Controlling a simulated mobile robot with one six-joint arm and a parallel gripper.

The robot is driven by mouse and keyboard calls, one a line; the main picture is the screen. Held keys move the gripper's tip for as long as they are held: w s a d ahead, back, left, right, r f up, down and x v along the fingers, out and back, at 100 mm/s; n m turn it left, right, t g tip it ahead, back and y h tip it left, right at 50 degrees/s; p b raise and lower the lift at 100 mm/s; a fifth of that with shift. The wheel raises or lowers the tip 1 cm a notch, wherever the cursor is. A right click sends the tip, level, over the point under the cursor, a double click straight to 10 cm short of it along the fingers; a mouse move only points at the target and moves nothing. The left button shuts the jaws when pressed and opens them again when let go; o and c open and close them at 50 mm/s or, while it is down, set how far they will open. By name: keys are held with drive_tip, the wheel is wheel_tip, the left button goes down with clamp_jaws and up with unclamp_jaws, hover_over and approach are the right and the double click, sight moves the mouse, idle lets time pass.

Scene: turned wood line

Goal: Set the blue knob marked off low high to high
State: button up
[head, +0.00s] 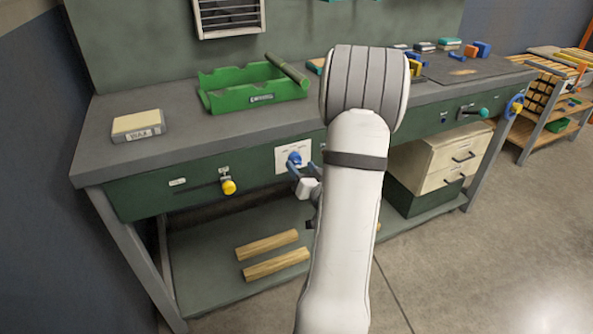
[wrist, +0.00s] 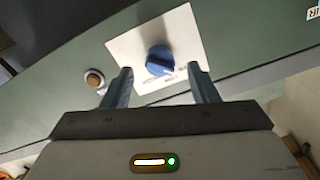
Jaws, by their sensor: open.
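The blue knob (head: 295,159) sits on a white plate (head: 283,154) on the green front panel of the workbench. In the wrist view the knob (wrist: 159,60) shows just beyond and between the fingertips of my gripper (wrist: 161,80). My gripper is open, one finger to each side of the knob, and I see no finger touching it. The plate's markings are partly visible but too small to read, so the knob's setting cannot be told. In the head view my arm hides part of the panel, and my gripper (head: 300,175) is close in front of the knob.
A yellow-knobbed slider (head: 228,187) is left of the plate. A round brown button (wrist: 94,78) shows beside the plate in the wrist view. A green tray (head: 250,88) and a labelled box (head: 138,125) stand on the bench top. Wooden bars (head: 275,264) lie on the lower shelf.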

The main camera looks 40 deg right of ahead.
drive_tip(key=shift+x, duration=1.35)
drive_tip(key=shift+c, duration=0.3)
